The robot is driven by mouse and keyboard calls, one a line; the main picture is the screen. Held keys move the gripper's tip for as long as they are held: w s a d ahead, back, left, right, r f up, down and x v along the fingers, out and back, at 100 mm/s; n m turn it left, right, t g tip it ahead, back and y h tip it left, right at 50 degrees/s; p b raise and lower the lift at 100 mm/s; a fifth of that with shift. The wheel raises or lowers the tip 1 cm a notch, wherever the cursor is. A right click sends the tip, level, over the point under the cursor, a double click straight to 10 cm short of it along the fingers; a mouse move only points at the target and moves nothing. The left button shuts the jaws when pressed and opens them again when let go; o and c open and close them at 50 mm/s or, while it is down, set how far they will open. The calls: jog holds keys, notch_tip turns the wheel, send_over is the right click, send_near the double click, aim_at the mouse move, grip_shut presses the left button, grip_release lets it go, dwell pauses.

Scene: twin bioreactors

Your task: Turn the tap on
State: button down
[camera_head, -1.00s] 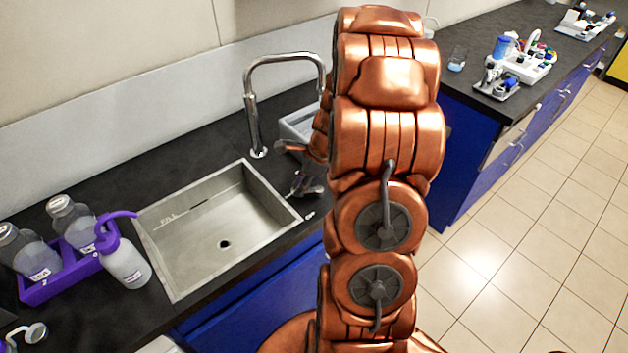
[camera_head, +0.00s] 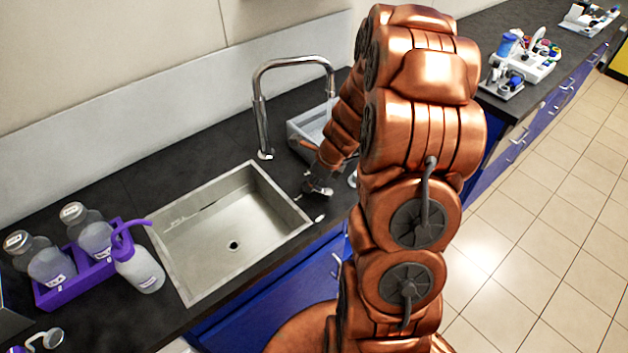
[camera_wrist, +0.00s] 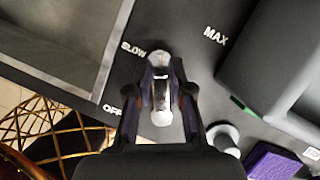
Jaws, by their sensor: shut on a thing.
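The silver tap lever (camera_wrist: 162,116) lies between my gripper's fingers (camera_wrist: 161,78) in the wrist view. The fingers are shut on it from both sides and hide part of it. Its upper end lies beside the SLOW mark (camera_wrist: 133,48); the OFF mark (camera_wrist: 112,108) is lower left and the MAX mark (camera_wrist: 215,35) upper right. In the head view my gripper (camera_head: 318,188) is at the sink's right corner, small and partly hidden. The curved chrome spout (camera_head: 262,125) stands behind the steel sink (camera_head: 205,245). I see no water flowing.
A grey tub (camera_head: 300,125) stands close behind my gripper, and also in the wrist view (camera_wrist: 275,60). A purple rack (camera_head: 75,280) with bottles and a wash bottle (camera_head: 138,270) stand left of the sink. The worktop between spout and rack is clear.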

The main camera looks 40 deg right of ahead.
aim_at(326, 190)
jog(key=c, duration=1)
grip_release()
jog(key=shift+c, duration=0.2)
jog(key=v, duration=1.2)
